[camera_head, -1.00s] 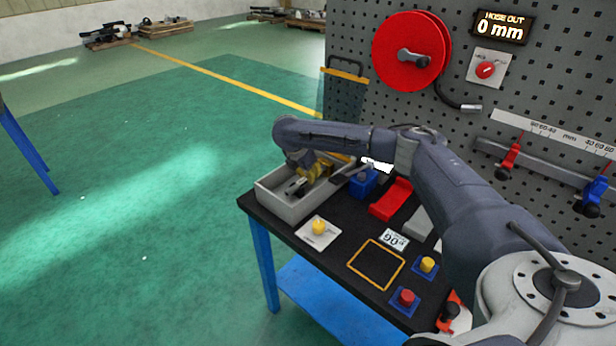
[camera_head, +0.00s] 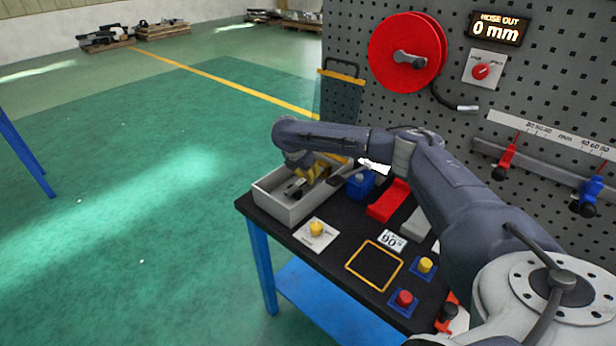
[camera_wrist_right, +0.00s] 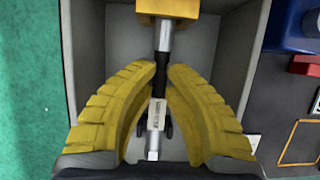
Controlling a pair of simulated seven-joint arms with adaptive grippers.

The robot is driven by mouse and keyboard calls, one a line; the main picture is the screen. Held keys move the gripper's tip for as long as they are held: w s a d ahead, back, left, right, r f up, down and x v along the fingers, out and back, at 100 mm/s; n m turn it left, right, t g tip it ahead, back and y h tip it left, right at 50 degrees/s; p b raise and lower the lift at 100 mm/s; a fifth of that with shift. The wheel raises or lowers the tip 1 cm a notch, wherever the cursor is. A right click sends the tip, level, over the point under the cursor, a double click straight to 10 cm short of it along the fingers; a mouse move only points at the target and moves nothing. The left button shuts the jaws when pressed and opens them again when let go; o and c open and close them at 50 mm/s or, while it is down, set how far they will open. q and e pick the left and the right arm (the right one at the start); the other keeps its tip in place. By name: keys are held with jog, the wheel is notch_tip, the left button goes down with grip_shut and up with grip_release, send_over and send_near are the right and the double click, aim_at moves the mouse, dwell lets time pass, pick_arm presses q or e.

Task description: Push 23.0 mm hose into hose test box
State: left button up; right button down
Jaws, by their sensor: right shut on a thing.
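My right gripper (camera_head: 318,174) is low in the open grey box (camera_head: 283,208) at the table's left end. In the right wrist view its yellow fingers (camera_wrist_right: 161,74) are closed around a narrow rod-like piece with black and silver sections (camera_wrist_right: 163,38). A white label with small print (camera_wrist_right: 157,114) is on this piece between the fingers. Its far end meets a yellow block (camera_wrist_right: 168,8) at the top; whether it enters the block is hidden. I cannot tell which piece is the 23.0 mm hose. My left gripper is not in view.
Blue (camera_head: 361,184) and red blocks (camera_head: 388,202) stand right of the box. A yellow button on a white plate (camera_head: 317,229), a yellow-outlined square (camera_head: 374,267) and other buttons are nearer. A red reel (camera_head: 408,52) and a "0 mm" display (camera_head: 495,28) are on the pegboard.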

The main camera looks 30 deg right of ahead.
aim_at(299, 183)
jog(key=c, duration=1.4)
grip_release()
jog(key=shift+o, duration=0.2)
jog(key=shift+r, duration=0.1)
jog(key=v, duration=1.1)
jog(key=shift+a+r, duration=0.25)
jog(key=shift+r, duration=0.1)
jog(key=shift+s, duration=0.1)
